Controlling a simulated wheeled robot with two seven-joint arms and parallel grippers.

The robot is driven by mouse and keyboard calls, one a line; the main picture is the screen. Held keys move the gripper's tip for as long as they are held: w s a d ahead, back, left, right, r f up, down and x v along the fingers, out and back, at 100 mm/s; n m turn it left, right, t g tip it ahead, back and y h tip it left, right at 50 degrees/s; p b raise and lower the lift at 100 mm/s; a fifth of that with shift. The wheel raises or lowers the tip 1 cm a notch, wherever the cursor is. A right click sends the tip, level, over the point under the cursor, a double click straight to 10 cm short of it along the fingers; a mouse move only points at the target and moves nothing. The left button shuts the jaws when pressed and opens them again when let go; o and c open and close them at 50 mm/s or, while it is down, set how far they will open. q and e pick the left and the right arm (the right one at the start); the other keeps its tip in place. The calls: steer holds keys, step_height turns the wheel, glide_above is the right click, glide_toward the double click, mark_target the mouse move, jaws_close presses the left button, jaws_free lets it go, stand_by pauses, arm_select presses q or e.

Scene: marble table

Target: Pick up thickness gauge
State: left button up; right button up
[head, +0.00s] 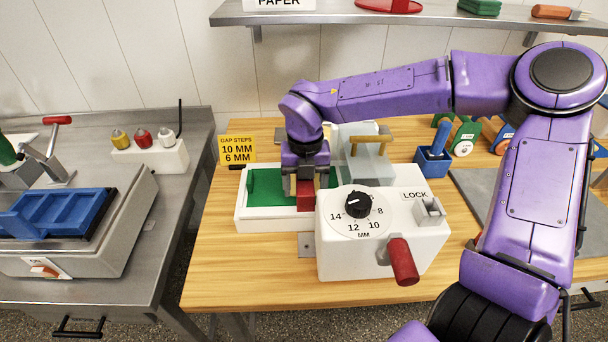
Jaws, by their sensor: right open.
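No object in view is labelled as the thickness gauge, and I cannot tell for certain which one it is. A small red block (305,196) stands at the white tray with the green bed, behind the white dial box (342,254). My right gripper (306,188) points down over it, its fingers open on either side of the block. Whether they touch it is not clear. The dial box has a black knob (358,204) marked in MM, a LOCK switch and a red handle (403,262). It partly hides the tray. My left gripper is out of view.
The green-bedded tray (240,212) sits on the wooden table. A yellow gap-steps card (237,150) stands behind it. A steel bench with a blue tray (62,205) is left; a shelf hangs above.

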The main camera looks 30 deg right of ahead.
steer(key=shift+r, duration=0.1)
steer(key=c, duration=1.2)
